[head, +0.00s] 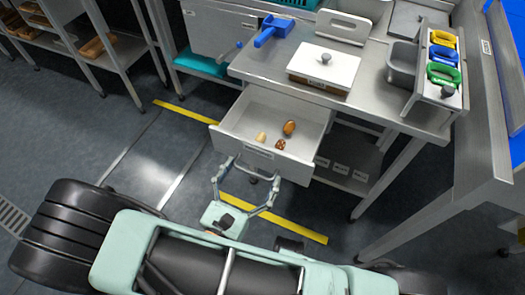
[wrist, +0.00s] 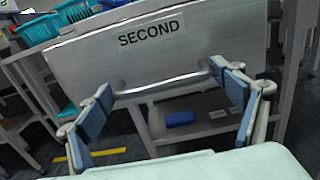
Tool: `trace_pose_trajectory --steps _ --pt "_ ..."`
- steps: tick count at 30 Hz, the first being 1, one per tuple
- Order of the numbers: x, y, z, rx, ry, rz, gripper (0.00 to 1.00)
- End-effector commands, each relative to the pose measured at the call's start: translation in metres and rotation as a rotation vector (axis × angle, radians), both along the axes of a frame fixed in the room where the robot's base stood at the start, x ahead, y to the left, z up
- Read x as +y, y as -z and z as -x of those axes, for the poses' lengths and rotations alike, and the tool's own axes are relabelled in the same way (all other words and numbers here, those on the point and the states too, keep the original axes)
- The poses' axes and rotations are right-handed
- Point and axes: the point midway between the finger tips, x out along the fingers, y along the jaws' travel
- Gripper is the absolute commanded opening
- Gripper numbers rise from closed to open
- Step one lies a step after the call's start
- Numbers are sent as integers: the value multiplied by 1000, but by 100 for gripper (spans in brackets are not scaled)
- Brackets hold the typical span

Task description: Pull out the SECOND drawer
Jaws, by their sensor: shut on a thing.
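The drawer (head: 226,134) labelled SECOND is pulled out from under the steel table, and its inside shows from above. A pale date (head: 261,137), a brown date (head: 289,128) and a dark, speckled date (head: 280,145) lie in it. In the wrist view the SECOND drawer front (wrist: 215,45) fills the upper middle, with a metal bar handle (wrist: 165,85) below the label.
On the table (head: 262,70) are a blue scoop (head: 272,30), a white-lidded box (head: 324,65) and a grey bin (head: 402,69). A rack (head: 436,90) holds yellow, blue and green items. A lower shelf (head: 345,160) lies right of the drawer. Yellow lines (head: 290,226) mark the floor.

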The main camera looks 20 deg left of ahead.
Motion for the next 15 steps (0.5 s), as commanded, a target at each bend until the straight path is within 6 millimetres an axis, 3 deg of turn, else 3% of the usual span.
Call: trace_pose_trajectory --steps 6,15 --pt "5 0 31 0 -6 -3 43" --pt "6 0 43 -1 -6 -2 43"
